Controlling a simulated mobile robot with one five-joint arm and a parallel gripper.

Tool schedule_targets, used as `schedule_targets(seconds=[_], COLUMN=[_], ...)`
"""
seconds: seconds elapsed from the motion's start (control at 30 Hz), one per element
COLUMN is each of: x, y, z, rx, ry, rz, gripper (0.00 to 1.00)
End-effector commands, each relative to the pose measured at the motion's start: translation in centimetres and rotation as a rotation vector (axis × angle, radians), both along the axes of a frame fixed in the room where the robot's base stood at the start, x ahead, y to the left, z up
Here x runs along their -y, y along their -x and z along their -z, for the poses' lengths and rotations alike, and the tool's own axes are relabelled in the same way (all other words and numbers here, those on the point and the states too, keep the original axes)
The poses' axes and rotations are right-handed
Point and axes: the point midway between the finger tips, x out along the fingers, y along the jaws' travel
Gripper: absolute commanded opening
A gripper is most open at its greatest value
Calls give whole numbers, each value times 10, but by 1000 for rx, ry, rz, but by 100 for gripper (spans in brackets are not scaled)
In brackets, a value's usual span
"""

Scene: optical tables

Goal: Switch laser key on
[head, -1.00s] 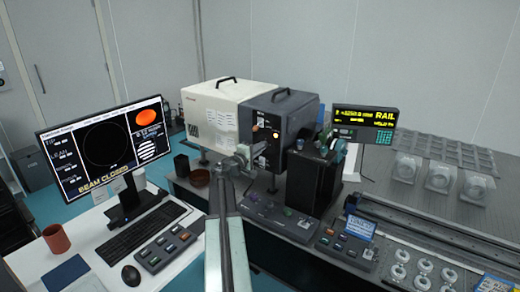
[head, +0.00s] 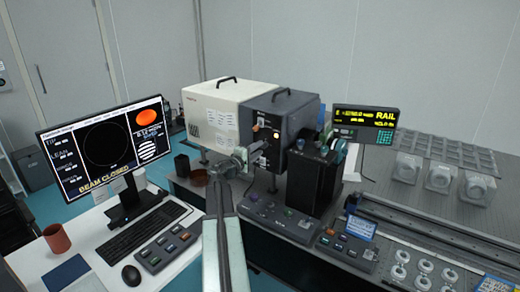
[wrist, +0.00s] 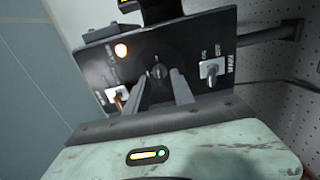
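The laser housing has a dark front panel (head: 262,120), which fills the upper middle of the wrist view (wrist: 190,50). A round dark key switch with a small upright key (wrist: 158,71) sits at the panel's centre. My gripper (wrist: 161,76) points at it, with one finger on each side of the key and a gap between the fingers. Whether the fingertips touch the key cannot be told. In the head view my gripper (head: 258,149) is at the panel's face, and the key is too small to make out.
A lit lamp (wrist: 121,50) is at the panel's upper left. Switches flank the key: a left one with an orange lever (wrist: 118,98) and a right one with a metal lever (wrist: 211,72). The monitor (head: 103,148) reads BEAM CLOSED.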

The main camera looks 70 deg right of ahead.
Motion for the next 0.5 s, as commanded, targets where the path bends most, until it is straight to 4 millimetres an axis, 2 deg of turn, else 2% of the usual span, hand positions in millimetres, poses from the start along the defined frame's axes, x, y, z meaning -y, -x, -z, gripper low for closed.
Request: schedule_targets(seconds=[0.1,0.23,0.33,0.5], x=[-26,-49,-57,-57], y=[-6,-12,-15,-16], z=[0,0,0,0], rx=[0,0,0,0], ry=[0,0,0,0], rz=[-3,-3,-3,-2], gripper=[29,29,29,29])
